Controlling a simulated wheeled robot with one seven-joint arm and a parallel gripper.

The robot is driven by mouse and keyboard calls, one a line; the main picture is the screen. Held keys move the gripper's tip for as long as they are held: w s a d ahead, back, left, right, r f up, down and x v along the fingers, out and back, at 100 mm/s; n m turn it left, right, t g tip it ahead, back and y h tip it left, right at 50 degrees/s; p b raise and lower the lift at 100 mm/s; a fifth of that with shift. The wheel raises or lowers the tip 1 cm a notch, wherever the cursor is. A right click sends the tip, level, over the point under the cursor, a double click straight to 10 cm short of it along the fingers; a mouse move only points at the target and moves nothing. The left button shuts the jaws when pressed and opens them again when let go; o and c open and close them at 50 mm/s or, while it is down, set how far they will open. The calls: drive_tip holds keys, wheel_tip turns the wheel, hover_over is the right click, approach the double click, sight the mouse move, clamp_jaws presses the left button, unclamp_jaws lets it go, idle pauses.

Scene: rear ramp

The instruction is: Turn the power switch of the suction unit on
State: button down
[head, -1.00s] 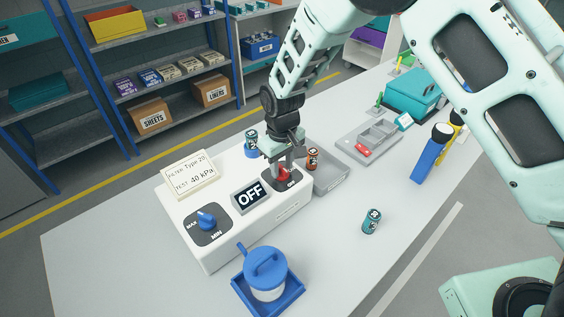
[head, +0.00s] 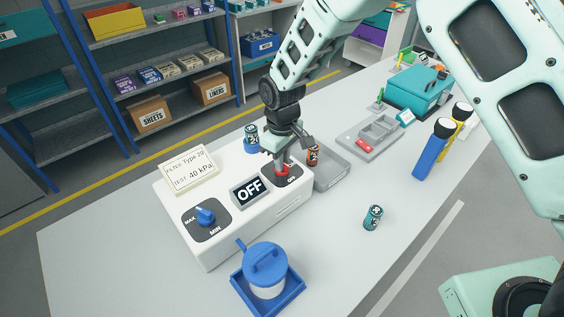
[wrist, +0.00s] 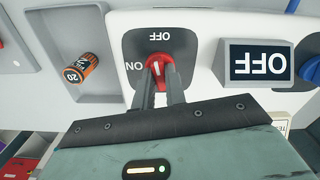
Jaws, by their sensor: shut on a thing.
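The suction unit (head: 215,240) is a white box on the table. Its display (head: 249,191) reads OFF, also in the wrist view (wrist: 260,65), where it is upside down. The power switch is a red rotary knob (wrist: 159,68) on a dark plate marked OFF and ON. Its white mark points roughly toward the OFF label. My gripper (head: 282,166) is above the plate, fingers pointing down, shut on the red knob. In the wrist view the two fingertips (wrist: 160,85) flank the knob and hide part of it.
A blue dial (head: 206,215) marked MAX and MIN is on the unit's near end. A grey tray (head: 331,174) with an orange battery (head: 313,155) stands close beside my gripper. A blue-lidded jar (head: 266,268) stands in front. A teal battery (head: 373,217) stands on open table at right.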

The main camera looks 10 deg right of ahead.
drive_tip(key=n+b, duration=0.1)
drive_tip(key=n, duration=0.2)
drive_tip(key=shift+n+b, duration=0.3)
drive_tip(key=shift+n, duration=0.1)
drive_tip(key=n, duration=0.3)
drive_tip(key=shift+n+b, duration=0.3)
drive_tip(key=shift+b, duration=0.1)
drive_tip(key=n, duration=0.4)
drive_tip(key=shift+n, duration=0.3)
drive_tip(key=shift+r+n, duration=0.1)
drive_tip(key=shift+n, duration=1.6)
drive_tip(key=c, duration=1.4)
unclamp_jaws()
drive_tip(key=shift+c, duration=0.2)
wheel_tip(320, 180, up, 17)
drive_tip(key=b, duration=0.3)
drive_tip(key=shift+r+b, duration=0.2)
drive_tip(key=shift+b, duration=0.2)
